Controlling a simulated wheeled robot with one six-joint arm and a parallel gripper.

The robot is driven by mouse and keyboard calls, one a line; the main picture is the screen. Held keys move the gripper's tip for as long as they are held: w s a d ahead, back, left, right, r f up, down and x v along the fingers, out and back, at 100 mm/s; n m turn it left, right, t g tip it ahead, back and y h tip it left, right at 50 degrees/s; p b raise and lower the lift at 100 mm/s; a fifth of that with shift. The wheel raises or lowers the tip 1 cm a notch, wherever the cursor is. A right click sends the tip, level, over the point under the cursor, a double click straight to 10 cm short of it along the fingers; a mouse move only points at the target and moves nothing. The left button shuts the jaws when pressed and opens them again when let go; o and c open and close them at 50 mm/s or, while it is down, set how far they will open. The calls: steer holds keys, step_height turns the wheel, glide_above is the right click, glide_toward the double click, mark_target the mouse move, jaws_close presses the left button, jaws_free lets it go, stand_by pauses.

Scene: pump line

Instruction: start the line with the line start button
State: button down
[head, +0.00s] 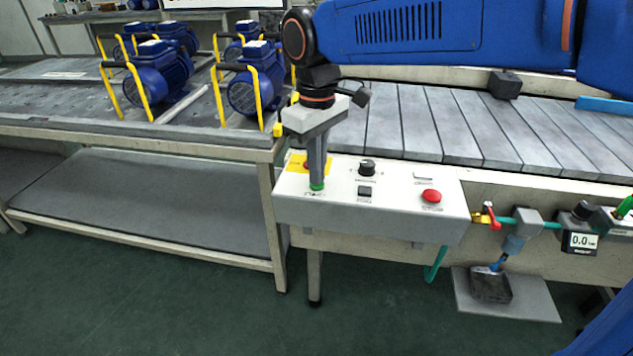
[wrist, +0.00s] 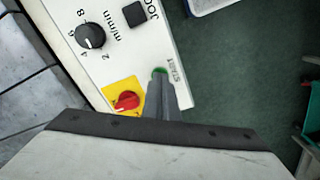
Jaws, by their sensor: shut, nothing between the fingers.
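The green line start button (head: 317,186) is on the front left of the white control box (head: 390,216). In the wrist view the green button (wrist: 159,71) shows beside the START label, partly hidden by my fingertips. My gripper (head: 317,178) is shut and empty and points down at the button. Its tips are over the button and look to be at or very near it; I cannot tell whether they press it. In the wrist view the shut fingers (wrist: 160,88) cover the lower part of the button.
A red rotary switch on a yellow plate (wrist: 127,101) sits close beside my fingers. The box also has a black dial (head: 367,167), a black JOG button (head: 365,191) and a red button (head: 431,196). Blue pumps (head: 157,73) stand at the left; the slatted conveyor (head: 450,125) lies behind the box.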

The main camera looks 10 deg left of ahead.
steer(key=shift+f, duration=0.25)
steer(key=shift+r, duration=1.75)
